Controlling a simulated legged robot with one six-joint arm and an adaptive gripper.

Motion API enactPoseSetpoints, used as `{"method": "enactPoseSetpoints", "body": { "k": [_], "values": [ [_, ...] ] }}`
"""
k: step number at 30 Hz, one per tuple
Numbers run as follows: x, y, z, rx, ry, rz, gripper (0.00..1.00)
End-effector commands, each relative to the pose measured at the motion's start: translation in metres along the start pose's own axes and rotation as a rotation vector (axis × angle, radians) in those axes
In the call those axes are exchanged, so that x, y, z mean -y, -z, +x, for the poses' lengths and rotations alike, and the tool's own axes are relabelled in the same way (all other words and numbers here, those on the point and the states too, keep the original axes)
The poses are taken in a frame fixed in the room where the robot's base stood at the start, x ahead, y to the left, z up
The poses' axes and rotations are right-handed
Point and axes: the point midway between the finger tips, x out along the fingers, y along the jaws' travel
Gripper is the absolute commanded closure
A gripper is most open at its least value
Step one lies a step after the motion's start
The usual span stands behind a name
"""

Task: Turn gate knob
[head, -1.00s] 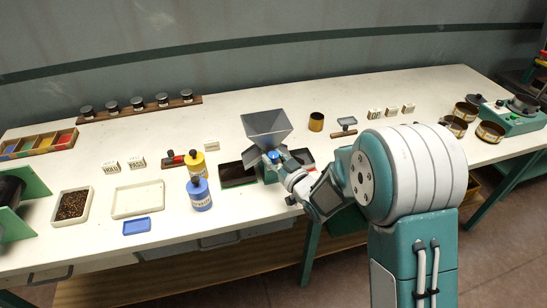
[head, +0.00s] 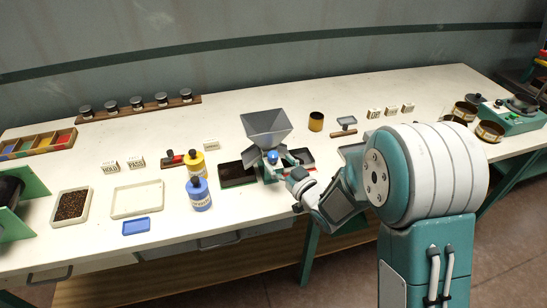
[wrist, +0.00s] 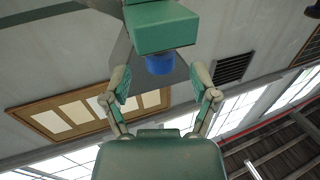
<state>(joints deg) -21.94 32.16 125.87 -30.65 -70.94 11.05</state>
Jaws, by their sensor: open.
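The gate knob (head: 272,155) is a small blue cap on the front of the machine with the grey metal hopper (head: 266,124). In the wrist view the blue knob (wrist: 160,64) sticks out below a green block (wrist: 161,27). My gripper (head: 279,162) is in front of the knob in the head view. In the wrist view my gripper (wrist: 160,80) is open, with one finger on each side of the knob's line. I see no finger touching the knob. The knob's turn angle cannot be told.
Dark trays (head: 238,174) stand beside the hopper machine. A blue bottle (head: 199,195) and a yellow bottle (head: 195,164) stand to its left. A cream tray (head: 137,213) lies further left. The white bench (head: 330,90) is clear behind the hopper.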

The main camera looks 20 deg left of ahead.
Motion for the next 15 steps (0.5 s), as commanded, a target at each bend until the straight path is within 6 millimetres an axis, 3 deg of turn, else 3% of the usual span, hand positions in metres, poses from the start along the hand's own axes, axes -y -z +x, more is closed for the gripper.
{"method": "enactPoseSetpoints", "body": {
  "k": [9, 15],
  "values": [
    [-0.001, -0.001, -0.065, 0.003, -0.004, 0.000, 0.24],
    [0.000, -0.002, -0.082, 0.003, -0.001, -0.002, 0.24]
  ]
}}
